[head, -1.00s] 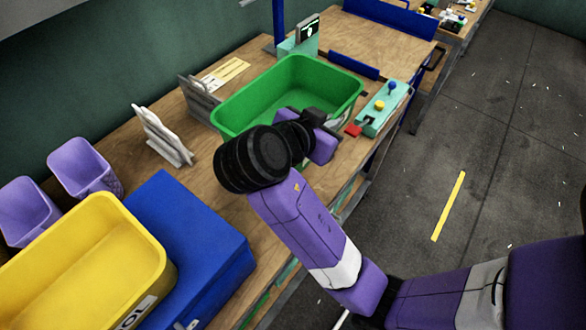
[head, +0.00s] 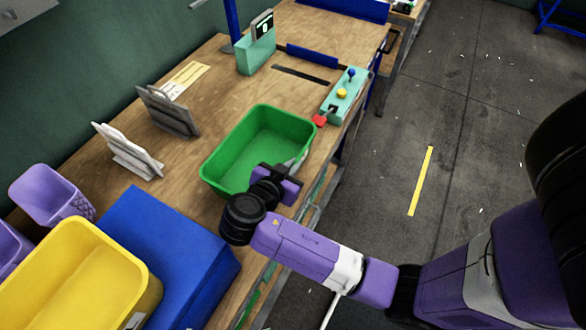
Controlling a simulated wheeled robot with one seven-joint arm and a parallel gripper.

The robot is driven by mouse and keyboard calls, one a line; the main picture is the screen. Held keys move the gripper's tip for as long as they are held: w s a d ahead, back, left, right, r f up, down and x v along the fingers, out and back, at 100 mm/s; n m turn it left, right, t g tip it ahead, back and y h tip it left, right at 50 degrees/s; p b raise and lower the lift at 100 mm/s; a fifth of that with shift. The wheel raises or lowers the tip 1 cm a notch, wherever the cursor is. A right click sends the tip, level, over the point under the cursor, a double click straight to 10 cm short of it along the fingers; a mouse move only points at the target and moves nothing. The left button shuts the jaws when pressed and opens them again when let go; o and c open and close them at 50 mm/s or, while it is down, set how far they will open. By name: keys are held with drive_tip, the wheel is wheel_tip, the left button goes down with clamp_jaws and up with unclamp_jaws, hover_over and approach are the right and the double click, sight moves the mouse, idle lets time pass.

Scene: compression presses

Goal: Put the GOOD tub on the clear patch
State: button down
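A green tub (head: 241,181) sits upright, seemingly on the bare wood of the bench, near its front edge. A pale label shows in part on its right-hand wall; I cannot read it, so GOOD is not confirmed. My gripper (head: 283,170) is at the tub's near wall, by the rim. Its fingers are hidden by my wrist and the wall, so I cannot tell whether they hold the rim. Bare wood (head: 200,147) shows to the left of the tub; the wood beneath it is hidden.
A blue box (head: 165,250), a yellow tub (head: 75,275) and purple bins (head: 45,193) stand at the lower left. Grey racks (head: 170,112) and a white rack (head: 127,152) stand left. A teal control box (head: 343,95) with a red part (head: 319,120) is beyond the tub.

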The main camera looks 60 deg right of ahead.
wheel_tip(320, 180, down, 2)
drive_tip(key=shift+f, duration=0.2)
drive_tip(key=shift+f+b, duration=0.35)
drive_tip(key=shift+b, duration=0.05)
drive_tip(key=shift+f, duration=0.2)
drive_tip(key=c, duration=1.6)
unclamp_jaws()
drive_tip(key=shift+c, duration=0.2)
drive_tip(key=shift+r, duration=0.15)
